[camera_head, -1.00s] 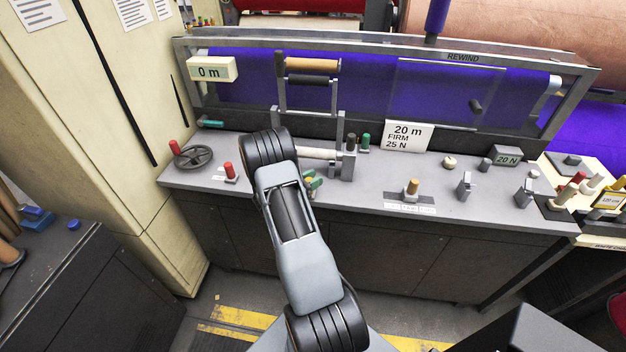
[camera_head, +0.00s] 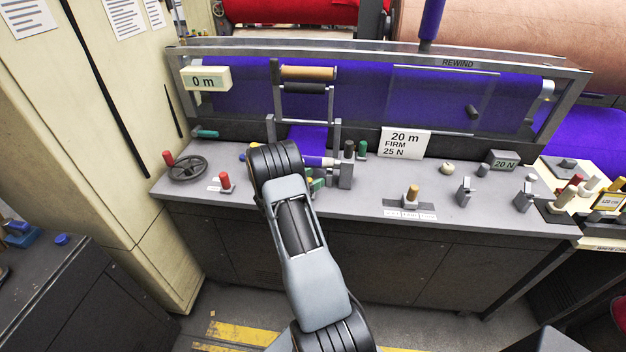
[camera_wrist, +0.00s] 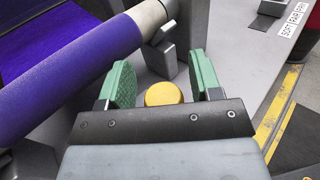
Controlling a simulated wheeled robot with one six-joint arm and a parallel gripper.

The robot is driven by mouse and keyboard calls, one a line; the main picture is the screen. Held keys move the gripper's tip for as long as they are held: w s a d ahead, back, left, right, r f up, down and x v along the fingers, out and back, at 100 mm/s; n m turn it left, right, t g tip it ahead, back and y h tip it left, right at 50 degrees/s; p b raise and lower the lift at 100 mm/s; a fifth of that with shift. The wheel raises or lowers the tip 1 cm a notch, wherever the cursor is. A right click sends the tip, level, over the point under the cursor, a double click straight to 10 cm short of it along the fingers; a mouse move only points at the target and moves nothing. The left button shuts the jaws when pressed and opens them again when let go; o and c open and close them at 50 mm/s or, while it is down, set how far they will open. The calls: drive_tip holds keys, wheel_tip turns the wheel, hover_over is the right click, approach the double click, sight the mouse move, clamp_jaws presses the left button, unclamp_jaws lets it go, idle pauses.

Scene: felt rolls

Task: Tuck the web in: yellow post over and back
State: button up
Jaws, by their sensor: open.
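The purple web (camera_head: 309,137) runs down from the rollers in the rewind frame to the core, partly hidden behind my arm. In the wrist view the web (camera_wrist: 70,72) covers the core, whose pale bare end (camera_wrist: 148,16) sits at a grey bracket. The round top of the yellow post (camera_wrist: 164,94) shows between the two green fingers of my gripper (camera_wrist: 160,77). The fingers stand apart, one on each side of it; I cannot tell whether either touches it. In the head view my gripper (camera_head: 317,185) is mostly hidden by my arm.
The grey bracket (camera_head: 346,172) stands right of the core, with black and green knobs behind it. A handwheel (camera_head: 187,167) and a red knob (camera_head: 225,181) are at left. The bench between is clear.

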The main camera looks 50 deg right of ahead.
drive_tip(key=w+a+b, duration=0.2)
drive_tip(key=a+b, duration=0.1)
drive_tip(key=a, duration=1)
drive_tip(key=shift+a, duration=0.35)
drive_tip(key=d, duration=0.4)
drive_tip(key=s+d+f+p, duration=0.1)
drive_tip(key=d, duration=0.2)
drive_tip(key=s+d+f, duration=0.1)
drive_tip(key=d, duration=0.3)
drive_tip(key=shift+d+p, duration=0.3)
drive_tip(key=shift+d, duration=0.05)
clamp_jaws()
idle(0.6)
